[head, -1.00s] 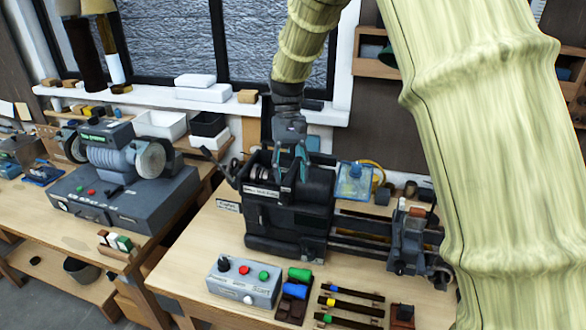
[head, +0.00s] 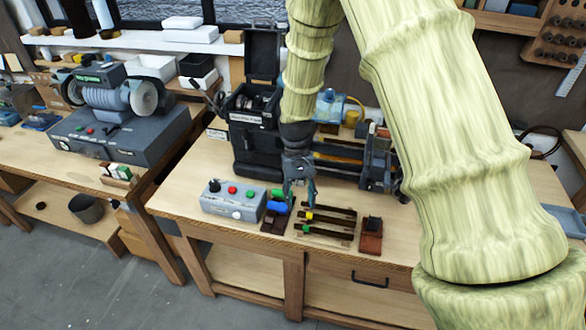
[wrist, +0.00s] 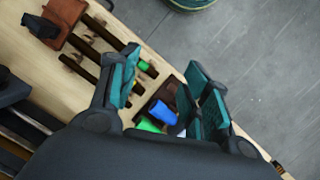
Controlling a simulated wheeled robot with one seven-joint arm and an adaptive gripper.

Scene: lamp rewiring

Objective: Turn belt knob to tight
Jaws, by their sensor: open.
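No knob can be made out as the belt knob; its label and setting are too small to read. In the head view, the dark lathe headstock (head: 253,143) stands at the back of the bench, its lid (head: 262,56) upright. A grey control box (head: 232,202) in front of it has a black knob (head: 214,186) on top and a pale knob on its front face. My gripper (head: 301,204) is open and empty, pointing down over the bench front, right of the control box. In the wrist view, its parted fingers (wrist: 163,82) flank a blue-handled item (wrist: 160,112) lying below.
Coloured-handled dark tools (head: 325,218) lie on the bench front beside my gripper. A reddish-brown block (head: 371,236) lies right of them. The lathe bed runs behind my gripper. A grinder (head: 113,97) stands on the left bench. Bare bench top (head: 185,185) shows left of the control box.

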